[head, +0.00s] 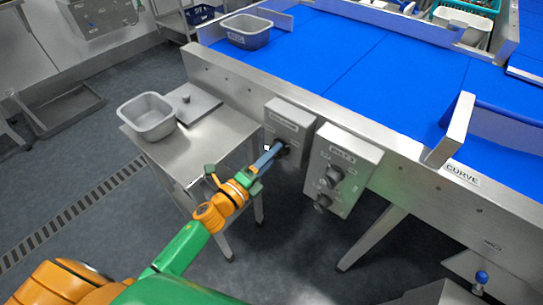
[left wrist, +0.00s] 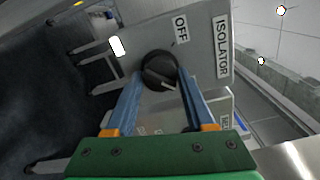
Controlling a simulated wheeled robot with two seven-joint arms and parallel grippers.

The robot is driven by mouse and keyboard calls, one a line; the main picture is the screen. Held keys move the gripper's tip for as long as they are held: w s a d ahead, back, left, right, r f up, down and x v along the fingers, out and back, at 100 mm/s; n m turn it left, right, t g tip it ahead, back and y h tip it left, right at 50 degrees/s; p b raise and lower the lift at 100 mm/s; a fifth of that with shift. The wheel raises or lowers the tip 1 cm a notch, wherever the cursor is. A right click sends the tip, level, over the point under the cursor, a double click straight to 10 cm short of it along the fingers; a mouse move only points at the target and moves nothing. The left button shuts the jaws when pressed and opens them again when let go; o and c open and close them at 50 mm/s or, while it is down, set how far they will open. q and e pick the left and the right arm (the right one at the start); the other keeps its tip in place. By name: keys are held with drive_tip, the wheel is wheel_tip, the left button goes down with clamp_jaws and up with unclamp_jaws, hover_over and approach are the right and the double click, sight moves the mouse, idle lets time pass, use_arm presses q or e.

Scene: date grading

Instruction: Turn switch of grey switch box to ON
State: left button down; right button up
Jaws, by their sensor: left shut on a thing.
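The grey switch box (head: 290,115) hangs on the side of the steel conveyor frame. In the left wrist view the box face (left wrist: 205,55) carries the labels ISOLATOR and OFF, and a bright white patch with no readable text. Its round black switch knob (left wrist: 158,68) has a pale mark on its lower edge, away from the OFF label. My left gripper (head: 277,151) reaches the box from the front. Its blue fingers (left wrist: 158,88) stand on either side of the knob and are shut on it. My right gripper is not in view.
A second box (head: 346,157) with two dark knobs hangs just right of the switch box. A steel table (head: 185,155) with a grey tub (head: 148,112) stands to the left. The blue conveyor belt (head: 340,55) lies above and behind. Open floor is below.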

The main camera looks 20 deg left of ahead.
use_arm(q)
drive_tip(key=shift+c, duration=1.3)
unclamp_jaws()
drive_tip(key=v, duration=0.7)
